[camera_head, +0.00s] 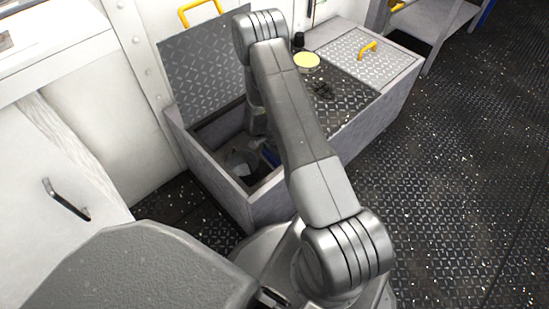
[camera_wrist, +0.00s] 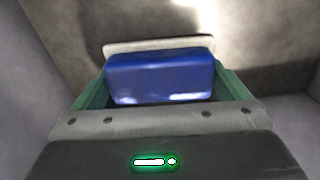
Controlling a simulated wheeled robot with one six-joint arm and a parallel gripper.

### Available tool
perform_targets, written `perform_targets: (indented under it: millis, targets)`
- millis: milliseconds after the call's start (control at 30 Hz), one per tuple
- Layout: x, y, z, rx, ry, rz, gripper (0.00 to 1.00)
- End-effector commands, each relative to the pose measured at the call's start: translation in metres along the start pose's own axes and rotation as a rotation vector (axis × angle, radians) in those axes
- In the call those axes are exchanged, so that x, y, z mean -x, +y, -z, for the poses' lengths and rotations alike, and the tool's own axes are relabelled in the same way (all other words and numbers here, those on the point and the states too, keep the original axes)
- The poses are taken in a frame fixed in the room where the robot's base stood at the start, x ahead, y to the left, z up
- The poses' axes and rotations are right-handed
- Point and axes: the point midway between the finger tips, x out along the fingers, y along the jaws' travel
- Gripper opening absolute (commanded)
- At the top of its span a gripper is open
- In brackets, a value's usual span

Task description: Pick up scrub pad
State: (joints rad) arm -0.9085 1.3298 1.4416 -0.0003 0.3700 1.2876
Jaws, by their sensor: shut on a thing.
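The scrub pad (camera_wrist: 160,76) is a blue block with a pale layer along its far side, in the middle of the wrist view. My gripper (camera_wrist: 163,88) has its green fingers at the pad's left and right sides and is shut on it. In the head view my arm reaches down into the open compartment of a grey locker (camera_head: 236,200). My arm hides much of the compartment.
The raised lid (camera_head: 205,75) with a yellow handle stands behind the opening. The locker's closed right part holds a round yellow-topped thing (camera_head: 306,61), a dark cylinder (camera_head: 298,40) and a dark small object (camera_head: 322,90). Patterned deck floor (camera_head: 460,150) lies open at the right.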

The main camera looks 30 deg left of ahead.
Motion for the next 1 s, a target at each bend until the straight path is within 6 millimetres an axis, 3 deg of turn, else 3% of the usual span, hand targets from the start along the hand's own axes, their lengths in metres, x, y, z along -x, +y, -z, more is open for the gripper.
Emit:
perform_targets:
  millis: [167,600,1000]
  targets:
    - [0.009,-0.001,0.000,0.000,0.000,0.001,0.72]
    - [0.090,-0.001,0.000,0.000,0.000,0.002,0.72]
    - [0.100,0.000,0.000,0.000,0.000,0.000,0.72]
